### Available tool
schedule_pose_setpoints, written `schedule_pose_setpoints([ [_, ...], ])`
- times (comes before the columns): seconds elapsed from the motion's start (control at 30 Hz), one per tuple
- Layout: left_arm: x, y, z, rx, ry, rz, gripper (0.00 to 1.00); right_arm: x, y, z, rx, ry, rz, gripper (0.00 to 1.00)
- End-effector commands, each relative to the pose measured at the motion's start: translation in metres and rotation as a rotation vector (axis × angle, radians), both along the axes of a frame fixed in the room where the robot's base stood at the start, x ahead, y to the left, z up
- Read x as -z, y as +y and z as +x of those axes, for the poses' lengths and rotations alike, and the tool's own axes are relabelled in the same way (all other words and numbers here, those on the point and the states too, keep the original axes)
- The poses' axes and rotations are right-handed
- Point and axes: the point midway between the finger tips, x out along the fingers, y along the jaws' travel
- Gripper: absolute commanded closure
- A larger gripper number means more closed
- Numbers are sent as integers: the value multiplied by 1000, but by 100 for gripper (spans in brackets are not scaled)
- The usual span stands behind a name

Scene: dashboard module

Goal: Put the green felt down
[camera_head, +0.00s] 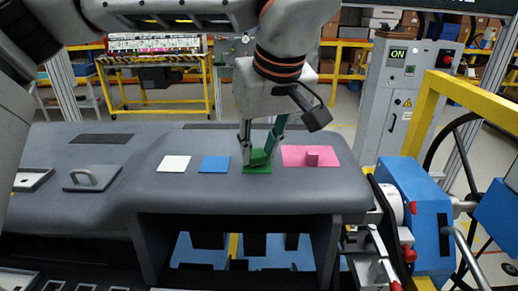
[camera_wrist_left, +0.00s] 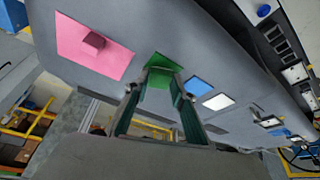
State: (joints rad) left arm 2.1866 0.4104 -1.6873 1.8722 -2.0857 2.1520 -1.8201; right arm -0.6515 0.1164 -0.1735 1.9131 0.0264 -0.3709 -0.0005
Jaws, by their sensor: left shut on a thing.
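My left gripper (camera_head: 259,152) points down over the dashboard module (camera_head: 340,192), with its fingers shut on the green felt (camera_head: 260,156). The felt looks slightly tilted and sits at or just above a flat green square (camera_head: 257,170); I cannot tell whether they touch. In the left wrist view the green felt (camera_wrist_left: 158,80) shows between the fingertips, in front of the green square (camera_wrist_left: 168,62). The fingers partly hide the felt. My right gripper is not in view.
A pink square (camera_head: 292,161) bearing a small pink block (camera_head: 312,157) lies just right of the gripper. A blue square (camera_head: 214,164) and a white square (camera_head: 174,164) lie to its left. A raised grey handle (camera_head: 93,178) stands farther left.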

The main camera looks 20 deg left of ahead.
Motion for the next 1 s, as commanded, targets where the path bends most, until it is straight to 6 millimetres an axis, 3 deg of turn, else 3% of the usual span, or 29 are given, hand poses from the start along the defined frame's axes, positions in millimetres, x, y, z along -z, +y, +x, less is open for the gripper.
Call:
schedule_pose_setpoints([
  [0.4,9,0,0,2,-2,-1,84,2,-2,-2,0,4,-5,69],
  [0.43,9,0,0,2,-2,-1,71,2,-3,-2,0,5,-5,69],
  [0.5,8,0,0,1,-2,-1,59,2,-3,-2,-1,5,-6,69],
  [0.83,7,0,0,1,-2,-1,59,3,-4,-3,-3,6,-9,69],
  [1.0,-7,-4,-3,1,-6,-1,59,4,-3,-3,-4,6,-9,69],
])
